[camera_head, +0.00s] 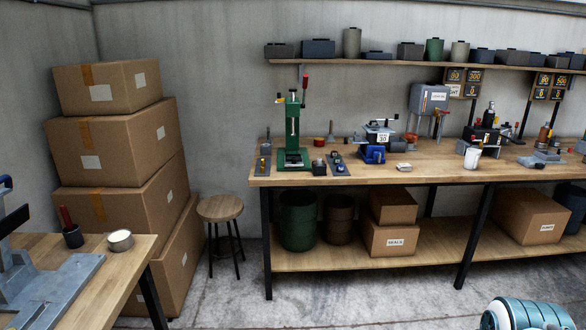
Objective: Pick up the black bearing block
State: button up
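Other dark items on the bench are a dark plate with small tools (338,166) and black parts near the bench's right half (484,133). My gripper is not in view. A teal and white rounded part (528,314) shows at the bottom right corner, and I cannot tell whether it is mine.
A blue vise (372,154) and white cup (472,158) stand on the bench. Stacked cardboard boxes (125,135) and a round stool (220,209) stand left of it. A nearer table (85,250) fills the lower left. Concrete floor (350,290) before the bench is clear.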

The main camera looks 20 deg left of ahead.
aim_at(317, 170)
jog(key=u, duration=0.9)
jog(key=i, duration=1.25)
jog(key=u, duration=0.4)
jog(key=i, duration=1.5)
jog(key=z, duration=1.45)
jog(key=i, duration=0.8)
jog(key=z, duration=0.85)
